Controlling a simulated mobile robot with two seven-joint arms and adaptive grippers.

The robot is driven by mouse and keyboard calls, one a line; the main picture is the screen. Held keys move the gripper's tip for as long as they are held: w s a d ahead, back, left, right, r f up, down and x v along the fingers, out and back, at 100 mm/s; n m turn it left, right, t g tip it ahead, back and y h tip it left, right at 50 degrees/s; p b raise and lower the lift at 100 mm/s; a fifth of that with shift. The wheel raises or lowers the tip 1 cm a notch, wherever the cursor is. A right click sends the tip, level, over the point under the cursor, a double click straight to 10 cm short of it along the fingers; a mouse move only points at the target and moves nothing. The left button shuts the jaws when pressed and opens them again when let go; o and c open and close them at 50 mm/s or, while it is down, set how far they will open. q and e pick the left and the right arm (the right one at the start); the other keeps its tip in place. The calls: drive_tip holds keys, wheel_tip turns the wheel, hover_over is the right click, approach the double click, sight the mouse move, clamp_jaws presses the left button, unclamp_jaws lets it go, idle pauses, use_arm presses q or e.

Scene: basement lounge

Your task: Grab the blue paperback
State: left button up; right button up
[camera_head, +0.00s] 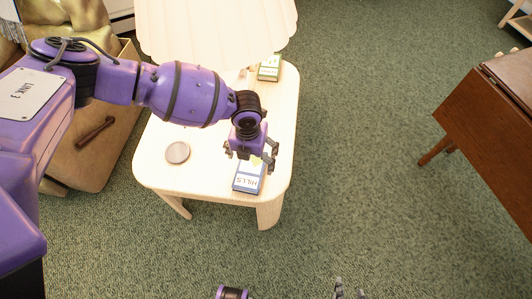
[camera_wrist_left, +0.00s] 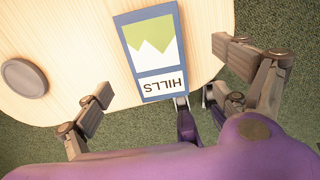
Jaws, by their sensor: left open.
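The blue paperback (camera_head: 246,184), marked "HILLS", lies flat near the front right edge of the pale wooden table (camera_head: 215,182). In the left wrist view the same blue book (camera_wrist_left: 151,48) shows a green and white cover picture, with its lettered end towards the gripper. My left gripper (camera_head: 252,153) is above the book and partly hides it in the head view. In the left wrist view its fingers (camera_wrist_left: 165,88) are wide apart, with the book between them in the picture and nothing held. Part of my right gripper (camera_head: 349,290) shows at the bottom edge of the head view.
A round disc (camera_head: 177,152) lies left of the book. A green book (camera_head: 269,67) lies at the table's far side, beside a large pale lampshade (camera_head: 215,30). Open carpet lies between the tables.

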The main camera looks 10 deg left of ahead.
sight(250, 169)
use_arm(q)
wheel_tip(250, 169, down, 2)
drive_tip(key=shift+s+f, duration=0.1)
drive_tip(key=shift+f, duration=0.1)
drive_tip(key=f, duration=0.4)
drive_tip(key=shift+s+a+f, duration=0.1)
drive_tip(key=shift+a+f, duration=0.15)
drive_tip(key=shift+a, duration=0.1)
drive_tip(key=shift+f, duration=0.25)
drive_tip(key=c, duration=1.1)
drive_tip(key=shift+c, duration=1.4)
use_arm(e)
drive_tip(key=shift+s+f, duration=0.25)
drive_tip(key=shift+f, duration=0.2)
